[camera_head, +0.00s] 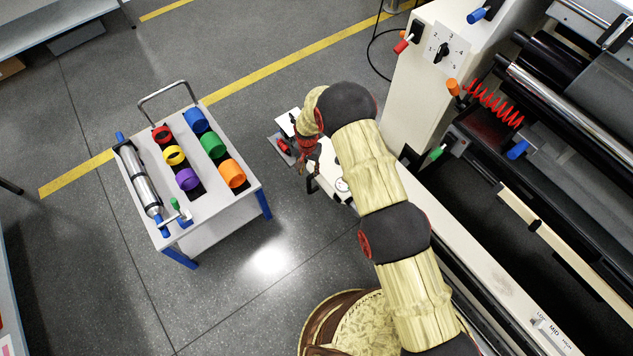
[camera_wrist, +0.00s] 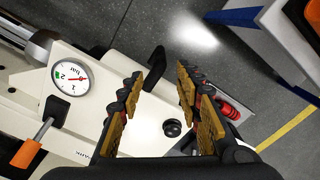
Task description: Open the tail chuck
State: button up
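My gripper (camera_wrist: 159,78) is open, with its two fingers apart and nothing held between them. It is above the white end panel (camera_wrist: 125,105) of the machine. A black lever (camera_wrist: 154,67) shows between and beyond the fingertips, and a black round knob (camera_wrist: 172,128) shows between the fingers. I see no contact with either. I cannot tell which part is the tail chuck.
A dial gauge (camera_wrist: 70,77) and an orange handle (camera_wrist: 26,152) are left of the fingers. A red pedal-like part (camera_wrist: 230,108) is low on the right. A cart (camera_head: 210,232) with coloured rolls stands left; grey floor lies between it and the machine.

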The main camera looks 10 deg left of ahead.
aim_at(309, 183)
notch_tip(309, 183, down, 12)
jog(key=b, duration=0.3)
jog(key=shift+b, duration=0.4)
jog(key=shift+c, duration=1.3)
jog(key=shift+a, duration=0.1)
jog(key=c, duration=0.6)
jog(key=shift+w+r, duration=0.1)
grip_shut()
